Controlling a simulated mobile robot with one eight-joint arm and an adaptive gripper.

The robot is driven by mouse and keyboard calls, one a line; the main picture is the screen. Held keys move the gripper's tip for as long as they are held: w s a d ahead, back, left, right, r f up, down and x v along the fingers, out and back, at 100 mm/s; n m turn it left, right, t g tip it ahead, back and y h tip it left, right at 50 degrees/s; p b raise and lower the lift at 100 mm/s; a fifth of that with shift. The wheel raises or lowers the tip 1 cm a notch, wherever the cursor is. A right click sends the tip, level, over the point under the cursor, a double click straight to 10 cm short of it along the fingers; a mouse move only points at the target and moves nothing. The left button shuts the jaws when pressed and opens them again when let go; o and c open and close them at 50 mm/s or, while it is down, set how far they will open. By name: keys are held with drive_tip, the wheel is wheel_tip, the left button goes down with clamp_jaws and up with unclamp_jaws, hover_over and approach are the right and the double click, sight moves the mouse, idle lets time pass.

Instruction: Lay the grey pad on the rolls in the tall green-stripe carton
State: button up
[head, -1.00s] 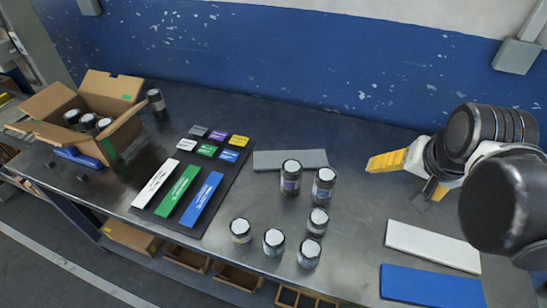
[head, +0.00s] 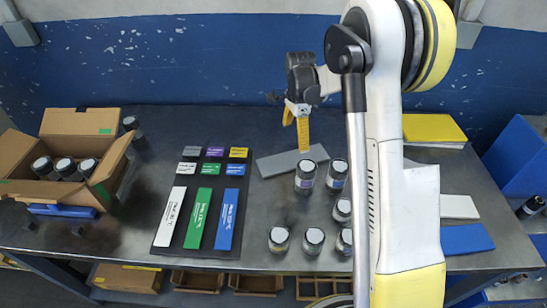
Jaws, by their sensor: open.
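The grey pad (head: 274,164) is a flat grey strip lying on the dark bench, behind the group of rolls. My gripper (head: 303,138) points down with yellow fingers just above the pad's right half; it is open, and I cannot tell whether its tips touch the pad. The open brown carton (head: 112,164) with green marks stands at the left end of the bench, flaps folded out. Several dark rolls with white tops (head: 65,167) stand inside it. The carton's floor is hidden.
Several rolls (head: 305,177) stand in front of the pad. A dark board with coloured labels (head: 203,210) lies between pad and carton. White and blue pads (head: 465,239) lie at right.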

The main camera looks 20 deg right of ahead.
drive_tip(key=b, duration=0.2)
hover_over(293, 158)
wheel_tip(293, 158, down, 6)
drive_tip(key=shift+d+r, duration=0.1)
wheel_tip(293, 158, down, 5)
drive_tip(key=b, duration=0.2)
drive_tip(key=shift+s+b, duration=0.1)
drive_tip(key=shift+b, duration=0.3)
drive_tip(key=c, duration=1)
wheel_tip(293, 158, up, 10)
drive_tip(key=p, duration=0.4)
